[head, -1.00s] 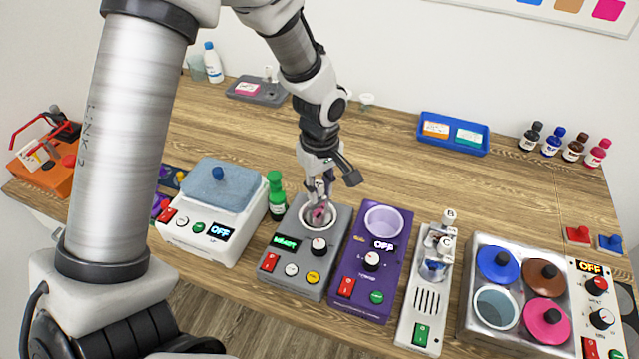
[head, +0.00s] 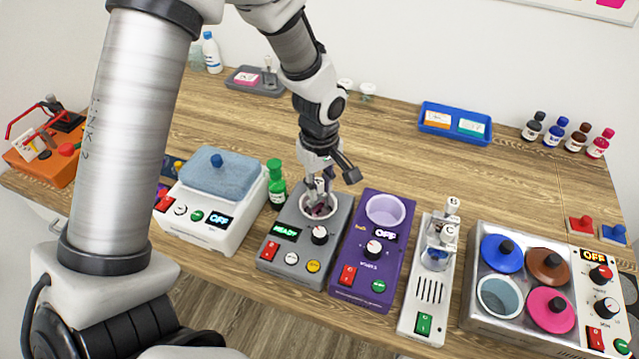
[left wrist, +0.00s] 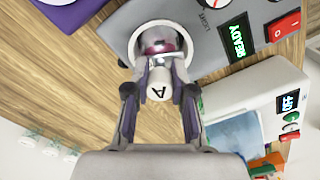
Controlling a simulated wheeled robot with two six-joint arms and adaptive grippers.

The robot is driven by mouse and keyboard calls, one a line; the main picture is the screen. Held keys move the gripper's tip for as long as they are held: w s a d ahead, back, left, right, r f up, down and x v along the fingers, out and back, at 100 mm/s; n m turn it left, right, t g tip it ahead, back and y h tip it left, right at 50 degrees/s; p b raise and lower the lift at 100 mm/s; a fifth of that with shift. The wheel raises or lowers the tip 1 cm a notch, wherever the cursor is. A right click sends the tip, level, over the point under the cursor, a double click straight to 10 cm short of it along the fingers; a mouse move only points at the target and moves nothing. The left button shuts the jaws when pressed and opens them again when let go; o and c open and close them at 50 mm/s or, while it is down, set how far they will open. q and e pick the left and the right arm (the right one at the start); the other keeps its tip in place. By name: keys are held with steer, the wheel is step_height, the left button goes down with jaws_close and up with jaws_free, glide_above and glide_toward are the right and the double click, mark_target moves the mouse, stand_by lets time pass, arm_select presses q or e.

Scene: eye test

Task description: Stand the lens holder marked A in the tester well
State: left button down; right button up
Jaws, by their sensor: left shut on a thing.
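The lens holder marked A (left wrist: 159,92) has a white cap with a black A and a pinkish lens below it. My left gripper (head: 319,186) is shut on its cap, one finger on each side in the left wrist view (left wrist: 160,100). The grey tester (head: 302,247) shows READY in green. The holder's lower part is inside the ring of the tester well (head: 304,208), roughly upright. The gripper hides part of it, and I cannot tell whether it touches the well's floor. My right gripper is not in view.
A purple device (head: 362,265) showing OFF stands close right of the tester. The table behind is mostly clear.

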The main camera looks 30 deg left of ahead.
arm_select(q)
steer(key=shift+s+f, duration=0.1)
steer(key=shift+f, duration=0.15)
steer(key=c, duration=0.6)
jaws_free()
steer(key=shift+r, duration=0.1)
step_height(320, 180, up, 6)
steer(key=p, duration=0.5)
